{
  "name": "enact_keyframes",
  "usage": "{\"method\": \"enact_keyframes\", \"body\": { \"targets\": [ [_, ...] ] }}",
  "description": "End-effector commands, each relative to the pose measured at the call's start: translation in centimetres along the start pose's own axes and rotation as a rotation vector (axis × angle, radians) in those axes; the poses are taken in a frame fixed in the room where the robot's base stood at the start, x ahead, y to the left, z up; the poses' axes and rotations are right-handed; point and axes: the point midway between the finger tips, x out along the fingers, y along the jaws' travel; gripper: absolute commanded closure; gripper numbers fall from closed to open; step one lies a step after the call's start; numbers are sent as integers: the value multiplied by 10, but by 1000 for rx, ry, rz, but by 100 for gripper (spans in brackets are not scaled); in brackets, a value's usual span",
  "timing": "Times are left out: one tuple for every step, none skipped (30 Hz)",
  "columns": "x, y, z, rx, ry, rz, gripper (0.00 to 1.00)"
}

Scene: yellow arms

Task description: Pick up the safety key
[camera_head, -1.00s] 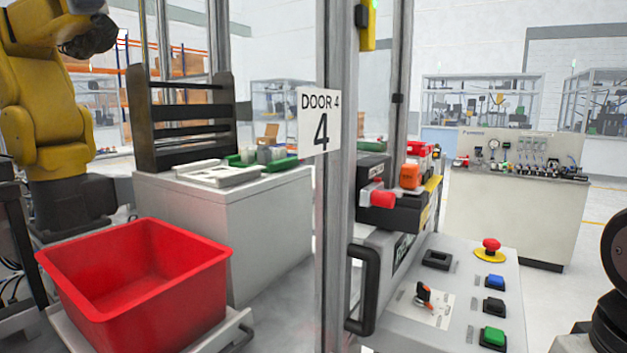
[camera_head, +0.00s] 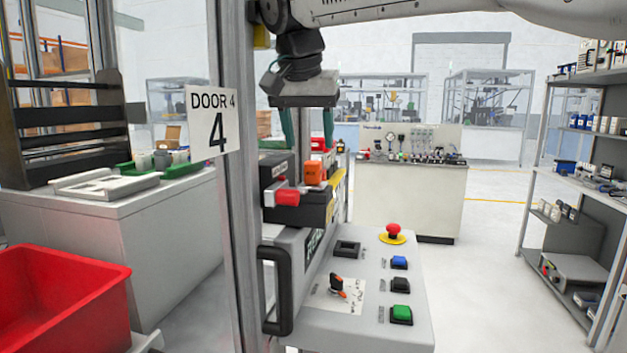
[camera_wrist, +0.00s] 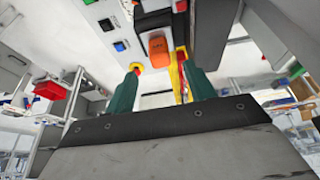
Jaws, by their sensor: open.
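The orange block that looks like the safety key (camera_head: 315,173) sits on top of the black door lock (camera_head: 300,207) beside the door post. It also shows in the wrist view (camera_wrist: 158,48), between and beyond the fingertips. My gripper (camera_head: 308,128) points down above the lock with its green fingers apart and nothing between them. In the wrist view my gripper (camera_wrist: 161,80) has one finger on each side of the orange block, apart from it. A red knob (camera_head: 287,197) projects from the lock's front.
The control panel (camera_head: 375,325) below carries a red emergency stop (camera_head: 394,231), blue, black and green buttons and an orange-marked rotary switch (camera_head: 338,287). A door handle (camera_head: 275,290) and post (camera_head: 240,180) stand left. Shelves (camera_head: 590,180) stand right. The floor between is clear.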

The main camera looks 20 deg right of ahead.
Motion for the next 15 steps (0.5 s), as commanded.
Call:
{"method": "enact_keyframes", "body": {
  "targets": [
    [5, -1, -1, 4, 0, 3, 45],
    [8, 0, -1, 5, 0, 3, 45],
    [13, 0, -1, 5, 0, 3, 45],
    [16, 0, -2, 6, 0, 3, 45],
    [20, 1, -2, 6, 0, 3, 45],
    [24, 1, -2, 6, 0, 4, 45],
    [28, 1, -2, 6, 0, 3, 45],
    [32, 1, -3, 7, 0, 3, 45],
    [37, 1, -3, 7, -1, 4, 45],
    [42, 1, -3, 7, -1, 4, 45],
    [47, 1, -4, 6, -1, 4, 45],
    [53, 1, -4, 7, -1, 4, 45],
    [58, 1, -4, 6, 0, 3, 45],
    [62, 1, -4, 6, -1, 3, 45],
    [66, 1, -4, 5, -1, 3, 45]
  ]
}}
